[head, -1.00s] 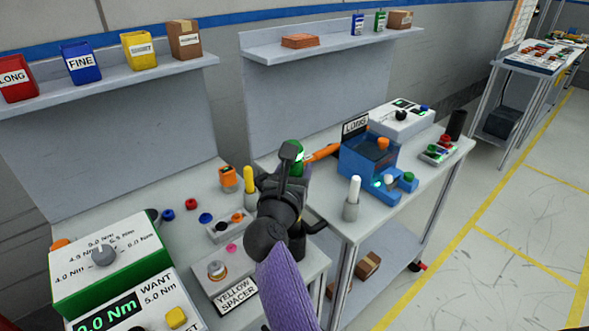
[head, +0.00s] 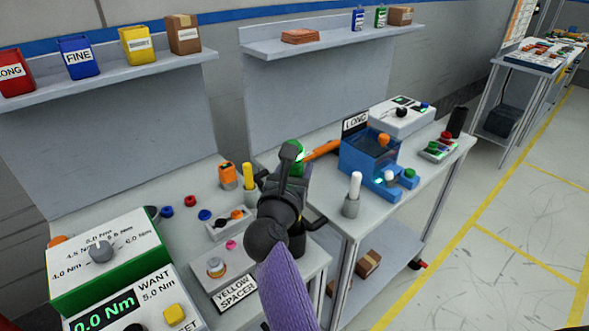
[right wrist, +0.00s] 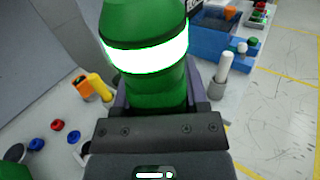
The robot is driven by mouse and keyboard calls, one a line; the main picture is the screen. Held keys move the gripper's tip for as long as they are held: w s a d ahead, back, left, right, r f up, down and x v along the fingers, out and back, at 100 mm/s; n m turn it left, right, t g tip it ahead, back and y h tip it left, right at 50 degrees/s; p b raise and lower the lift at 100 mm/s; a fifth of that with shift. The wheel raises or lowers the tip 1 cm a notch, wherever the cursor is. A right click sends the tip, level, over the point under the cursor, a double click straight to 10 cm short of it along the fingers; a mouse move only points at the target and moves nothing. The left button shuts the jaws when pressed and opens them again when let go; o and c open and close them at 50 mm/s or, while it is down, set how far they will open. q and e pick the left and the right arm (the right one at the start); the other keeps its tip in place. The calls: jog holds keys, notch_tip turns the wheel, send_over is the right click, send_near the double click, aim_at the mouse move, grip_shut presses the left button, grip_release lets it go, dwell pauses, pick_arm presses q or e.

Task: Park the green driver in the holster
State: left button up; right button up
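The green driver (right wrist: 150,55) fills the top middle of the right wrist view, a thick green body with a glowing white band. In the head view only a small green part of it (head: 298,154) shows behind my right gripper (head: 289,160). My right gripper is shut around the driver and holds it above the benches. The driver's tip is hidden. A dark cup-like part (head: 297,243) shows beside my right arm; I cannot tell whether it is the holster. My left gripper is out of view.
A blue machine (head: 370,160) marked LONG and a white post in a grey holder (head: 352,194) stand on the right bench. An orange bar (head: 322,149) lies behind my gripper. A yellow post (head: 248,177) and torque box (head: 110,265) stand left. Floor at right is clear.

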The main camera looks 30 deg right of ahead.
jog(key=o, duration=0.5)
